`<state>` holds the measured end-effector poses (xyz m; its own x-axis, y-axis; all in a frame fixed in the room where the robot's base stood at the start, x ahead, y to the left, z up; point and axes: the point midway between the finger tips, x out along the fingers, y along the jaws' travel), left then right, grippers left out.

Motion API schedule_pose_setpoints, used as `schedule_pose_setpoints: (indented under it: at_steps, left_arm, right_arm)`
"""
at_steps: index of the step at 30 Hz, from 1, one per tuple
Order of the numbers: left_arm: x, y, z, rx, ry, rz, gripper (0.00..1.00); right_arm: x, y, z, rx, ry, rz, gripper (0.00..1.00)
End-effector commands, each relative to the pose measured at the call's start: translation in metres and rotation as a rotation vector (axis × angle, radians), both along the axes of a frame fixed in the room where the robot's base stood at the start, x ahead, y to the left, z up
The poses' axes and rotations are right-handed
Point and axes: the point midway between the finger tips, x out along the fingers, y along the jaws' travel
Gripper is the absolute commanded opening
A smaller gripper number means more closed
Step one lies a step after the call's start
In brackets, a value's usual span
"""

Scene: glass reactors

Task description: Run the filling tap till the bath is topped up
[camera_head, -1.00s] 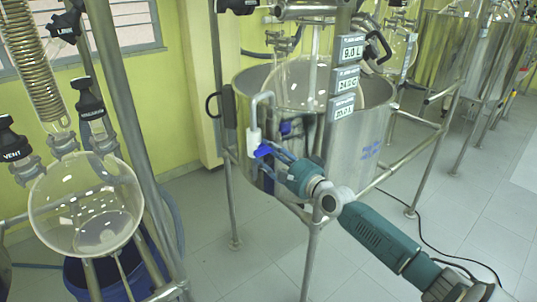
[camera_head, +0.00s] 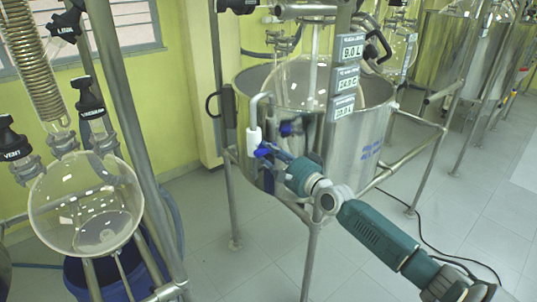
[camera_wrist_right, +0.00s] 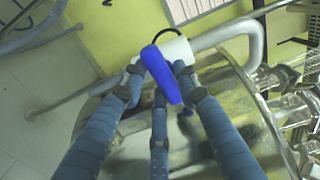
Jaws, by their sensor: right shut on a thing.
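The steel bath (camera_head: 350,150) is a wide round tub on a tubular frame, with a glass vessel (camera_head: 300,85) inside it. The filling tap (camera_head: 254,138) is a white body with a bent grey pipe at the bath's near left side. Its blue handle (camera_head: 262,151) is partly hidden by my fingers. My right gripper (camera_head: 272,152) is shut on this handle. In the right wrist view the blue handle (camera_wrist_right: 160,76) lies between my three blue-grey fingers (camera_wrist_right: 158,92), against the white tap body (camera_wrist_right: 170,50). The water level is not clear. My left gripper is not in view.
Several small display plates (camera_head: 347,77) hang on the post above the bath; the top one seems to read about 9.0 L. A round glass flask (camera_head: 85,208) on a steel frame stands at left, above a blue bucket (camera_head: 110,275). The floor between is clear.

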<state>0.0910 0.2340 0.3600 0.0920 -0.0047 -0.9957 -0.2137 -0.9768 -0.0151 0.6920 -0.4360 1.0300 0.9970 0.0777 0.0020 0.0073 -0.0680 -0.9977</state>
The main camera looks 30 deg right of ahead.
Motion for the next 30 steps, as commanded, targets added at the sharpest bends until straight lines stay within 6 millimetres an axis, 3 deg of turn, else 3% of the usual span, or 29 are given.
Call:
schedule_pose_setpoints:
  at_steps: [30]
  left_arm:
    - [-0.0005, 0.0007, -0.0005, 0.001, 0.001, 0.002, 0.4]
  right_arm:
    - [-0.0001, -0.0043, -0.002, -0.82, -0.055, 0.003, 0.04]
